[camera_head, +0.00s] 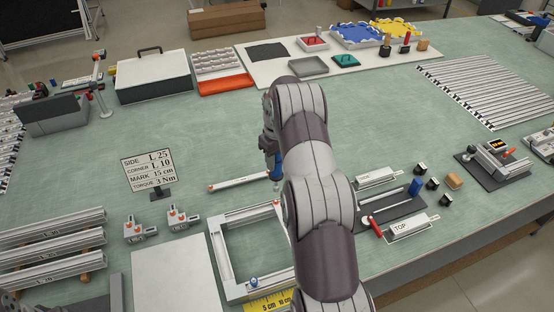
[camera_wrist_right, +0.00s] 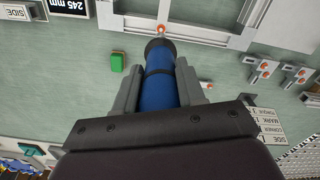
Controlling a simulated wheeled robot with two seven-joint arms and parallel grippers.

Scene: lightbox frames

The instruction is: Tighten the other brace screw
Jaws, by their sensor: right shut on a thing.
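My right gripper (camera_head: 271,146) is shut on a blue driver (camera_head: 276,172), which points down with its lower end near the right end of a white bar (camera_head: 238,181) with orange ends. In the wrist view my right gripper (camera_wrist_right: 159,72) has the blue driver (camera_wrist_right: 160,85) between its fingers. An orange spot (camera_wrist_right: 161,29) shows just past the driver's black collar; I cannot tell whether the driver touches it. The aluminium frame (camera_head: 218,250) lies on the table, its right side hidden by my arm. It also shows at the top of the wrist view (camera_wrist_right: 200,32).
A sign (camera_head: 147,171) reads torque 3 Nm. Two clamp blocks (camera_head: 140,230) stand left of the frame. A green block (camera_wrist_right: 118,62) is beside the driver in the wrist view.

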